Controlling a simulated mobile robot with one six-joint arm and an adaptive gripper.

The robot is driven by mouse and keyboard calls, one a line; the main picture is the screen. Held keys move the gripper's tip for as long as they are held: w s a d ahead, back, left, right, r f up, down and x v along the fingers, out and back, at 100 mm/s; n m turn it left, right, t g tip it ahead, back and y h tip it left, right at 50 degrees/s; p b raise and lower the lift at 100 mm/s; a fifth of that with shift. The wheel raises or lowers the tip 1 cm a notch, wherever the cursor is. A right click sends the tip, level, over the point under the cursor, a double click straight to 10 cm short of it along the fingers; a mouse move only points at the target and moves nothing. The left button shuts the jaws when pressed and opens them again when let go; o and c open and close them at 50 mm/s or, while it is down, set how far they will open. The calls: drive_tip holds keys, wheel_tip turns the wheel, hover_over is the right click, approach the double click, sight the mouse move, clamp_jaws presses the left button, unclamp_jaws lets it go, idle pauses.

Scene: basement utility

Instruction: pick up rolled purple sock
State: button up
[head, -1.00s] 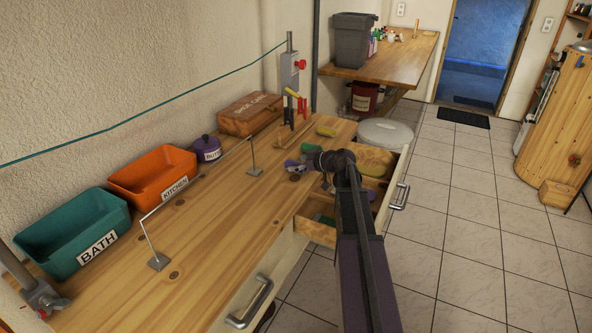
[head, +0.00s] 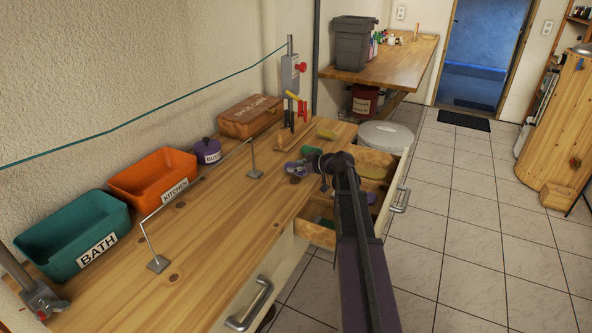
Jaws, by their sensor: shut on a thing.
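My gripper (head: 298,167) is at the end of my arm, low over the wooden workbench (head: 215,225), just left of the open drawer. It is shut on a small purple thing, which looks like the rolled purple sock (head: 301,169). The fingers hide part of it, and its outline is too small to read clearly. I cannot tell whether it touches the bench top.
The open drawer (head: 397,208) has dividers and holds green and yellowish items. A teal BATH bin (head: 75,238), an orange KITCHEN bin (head: 152,178), a lidded purple pot (head: 206,151) and a SHOE CARE box (head: 250,117) line the wall. A thin metal rail (head: 200,186) runs before the bins.

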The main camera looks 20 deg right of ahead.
sight(296, 165)
drive_tip(key=shift+r, duration=0.1)
idle(0.3)
wheel_tip(296, 165, up, 3)
drive_tip(key=p, duration=0.3)
drive_tip(key=shift+r, duration=0.15)
drive_tip(key=s+a+r+p, duration=0.1)
drive_tip(key=s+a+p, duration=0.1)
drive_tip(key=s, duration=1.3)
drive_tip(key=shift+s+r, duration=0.25)
drive_tip(key=shift+s, duration=0.15)
drive_tip(key=shift+a, duration=0.1)
